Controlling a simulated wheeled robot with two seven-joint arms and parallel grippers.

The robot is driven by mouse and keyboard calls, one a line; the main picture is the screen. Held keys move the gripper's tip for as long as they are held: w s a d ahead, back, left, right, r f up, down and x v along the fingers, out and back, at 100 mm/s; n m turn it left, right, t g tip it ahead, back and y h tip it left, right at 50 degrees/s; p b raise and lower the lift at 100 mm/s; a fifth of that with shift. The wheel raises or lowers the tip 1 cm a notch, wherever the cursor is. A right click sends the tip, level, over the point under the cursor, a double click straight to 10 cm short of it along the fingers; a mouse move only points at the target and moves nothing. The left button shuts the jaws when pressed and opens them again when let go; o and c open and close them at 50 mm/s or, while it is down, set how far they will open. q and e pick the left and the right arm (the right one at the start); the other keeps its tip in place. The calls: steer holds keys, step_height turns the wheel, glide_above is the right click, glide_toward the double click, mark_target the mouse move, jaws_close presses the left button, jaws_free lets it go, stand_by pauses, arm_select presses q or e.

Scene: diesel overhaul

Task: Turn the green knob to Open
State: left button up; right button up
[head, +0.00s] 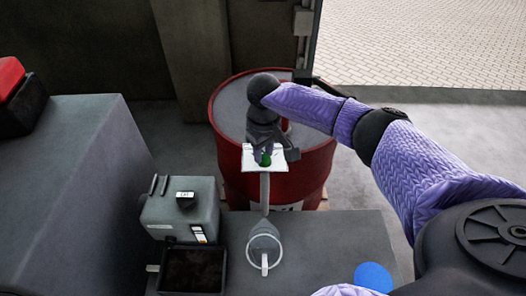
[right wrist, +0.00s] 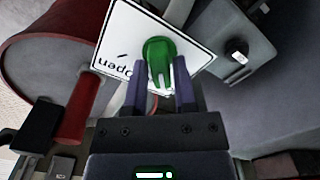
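The green knob (head: 265,160) sits on a white plate (head: 280,155) in front of the red drum. In the right wrist view the green knob (right wrist: 158,52) shows large on the white plate (right wrist: 190,37), with the word "open" upside down beside a small mark. My right gripper (head: 263,151) is at the knob, pointing down at it. In the right wrist view its two fingers (right wrist: 160,80) are apart, one on each side of the knob's near end; I cannot tell whether they touch it. My left gripper is not in view.
A red drum (head: 228,171) stands behind the plate. A grey box (head: 178,212) with a black knob, a dark tray (head: 193,268) and a clear jug (head: 264,243) are on the grey bench (head: 330,240). A blue disc (head: 373,277) lies at the front right.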

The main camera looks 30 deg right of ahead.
steer(key=c, duration=0.3)
steer(key=m+p, duration=0.2)
steer(key=p, duration=0.1)
steer(key=r+m+p, duration=0.1)
steer(key=m+p, duration=0.2)
steer(key=shift+s+r, duration=0.1)
steer(key=shift+s, duration=0.05)
steer(key=m+p, duration=0.4)
steer(key=m, duration=0.3)
steer(key=shift+p, duration=0.3)
steer(key=m, duration=0.2)
steer(key=shift+d+f+m, duration=0.1)
steer(key=shift+f+m, duration=0.2)
steer(key=shift+m, duration=0.1)
steer(key=shift+f+m, duration=0.2)
steer(key=shift+m, duration=0.4)
steer(key=shift+d+f, duration=0.1)
steer(key=o, duration=1.3)
